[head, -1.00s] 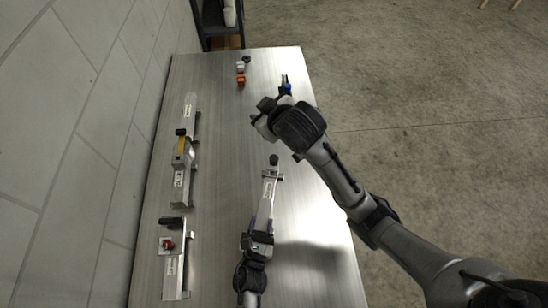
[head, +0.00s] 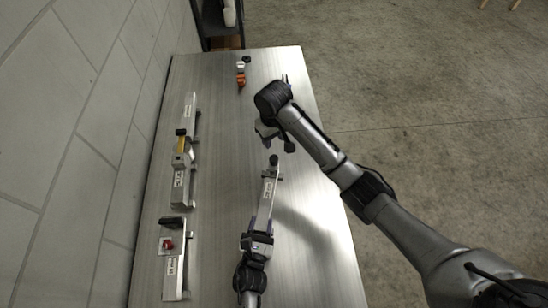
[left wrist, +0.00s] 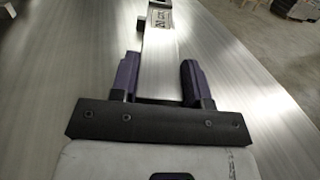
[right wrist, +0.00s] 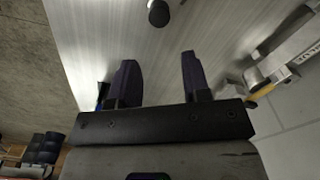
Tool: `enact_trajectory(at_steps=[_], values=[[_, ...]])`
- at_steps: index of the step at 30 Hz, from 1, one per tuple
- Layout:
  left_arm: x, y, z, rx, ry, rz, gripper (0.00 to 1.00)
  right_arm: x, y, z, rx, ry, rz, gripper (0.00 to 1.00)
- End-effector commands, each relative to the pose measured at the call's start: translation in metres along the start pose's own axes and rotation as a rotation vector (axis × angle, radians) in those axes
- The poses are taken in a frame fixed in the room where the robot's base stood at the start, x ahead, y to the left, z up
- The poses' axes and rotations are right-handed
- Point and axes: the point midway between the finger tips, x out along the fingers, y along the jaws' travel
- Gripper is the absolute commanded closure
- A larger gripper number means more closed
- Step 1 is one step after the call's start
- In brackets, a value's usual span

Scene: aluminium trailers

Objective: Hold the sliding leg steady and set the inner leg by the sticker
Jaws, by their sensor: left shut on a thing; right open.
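A slim aluminium leg (head: 264,208) lies lengthwise on the metal table, with a white label (head: 268,188) on it and a black round knob (head: 273,160) at its far end. My left gripper (head: 258,226) is shut on the leg near its close end. My right gripper (head: 274,140) is open and empty, just beyond the knob. In the right wrist view the knob (right wrist: 158,14) shows ahead of the open fingers (right wrist: 155,78).
Along the wall side stand aluminium fixtures: one with a yellow strip (head: 181,143), one with a red knob (head: 167,244). Small orange and white parts (head: 241,80) lie at the far end. A blue item (right wrist: 103,92) shows in the right wrist view.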

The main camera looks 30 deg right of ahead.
Motion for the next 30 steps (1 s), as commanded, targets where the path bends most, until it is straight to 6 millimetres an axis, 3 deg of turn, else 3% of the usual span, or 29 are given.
enact_trajectory(at_steps=[8,15,21,30], values=[[0.000,0.000,-0.001,0.000,0.001,0.000,0.88,0.023,-0.003,0.003,0.003,-0.013,-0.009,0.56],[0.000,0.000,-0.001,0.000,0.001,0.000,0.88,0.070,0.001,0.004,0.002,-0.014,-0.001,0.56],[0.000,0.000,-0.001,0.000,0.001,0.000,0.88,0.097,0.001,0.004,0.002,-0.012,0.000,0.56],[0.000,0.000,-0.001,0.000,0.001,0.000,0.88,0.116,0.001,0.004,0.001,-0.010,0.000,0.56]])
